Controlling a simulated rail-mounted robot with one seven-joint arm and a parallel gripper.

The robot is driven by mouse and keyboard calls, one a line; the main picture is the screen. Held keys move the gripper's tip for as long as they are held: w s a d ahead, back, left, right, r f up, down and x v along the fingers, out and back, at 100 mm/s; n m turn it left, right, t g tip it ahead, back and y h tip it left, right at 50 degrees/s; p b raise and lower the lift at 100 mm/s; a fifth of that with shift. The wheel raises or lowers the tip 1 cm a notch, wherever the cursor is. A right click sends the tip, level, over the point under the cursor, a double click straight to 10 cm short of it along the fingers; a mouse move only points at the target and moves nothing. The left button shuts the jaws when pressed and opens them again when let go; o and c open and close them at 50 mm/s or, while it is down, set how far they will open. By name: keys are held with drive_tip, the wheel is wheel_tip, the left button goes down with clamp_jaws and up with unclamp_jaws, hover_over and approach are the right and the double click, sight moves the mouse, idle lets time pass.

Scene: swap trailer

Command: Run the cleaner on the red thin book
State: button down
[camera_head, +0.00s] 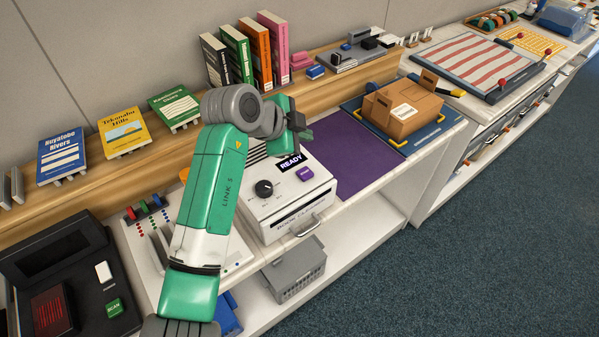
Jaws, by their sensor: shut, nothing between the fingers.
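The cleaner is a white box (285,203) in the middle of the counter, with a lit READY display (290,162), a black dial (264,189), a purple button (304,174) and a handle (306,227) on its front. My gripper (301,122) is above the back of the cleaner, partly hidden by my arm; it is shut and empty. I cannot make out a red thin book for certain. Upright on the shelf stand a black, a green, an orange and a pink book (273,48). Whether a book is inside the cleaner cannot be seen.
Blue (61,156), yellow (124,131) and green (175,107) books lean on the shelf. A dark scanner station (60,270) with a red-lined panel is at left. A purple mat (352,155) lies clear right of the cleaner, before a cardboard box (402,108). A grey crate (294,271) sits below.

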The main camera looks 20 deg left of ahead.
sight(301, 175)
drive_tip(key=shift+a+f, duration=0.15)
drive_tip(key=shift+a, duration=0.05)
drive_tip(key=shift+f+b, duration=2.55)
drive_tip(key=shift+f, duration=1.8)
drive_tip(key=shift+f+b, duration=0.3)
drive_tip(key=shift+f, duration=0.15)
drive_tip(key=shift+f+b, duration=0.35)
drive_tip(key=shift+f, duration=0.1)
drive_tip(key=shift+r, duration=0.1)
drive_tip(key=shift+r+p, duration=0.5)
drive_tip(key=shift+r, duration=0.3)
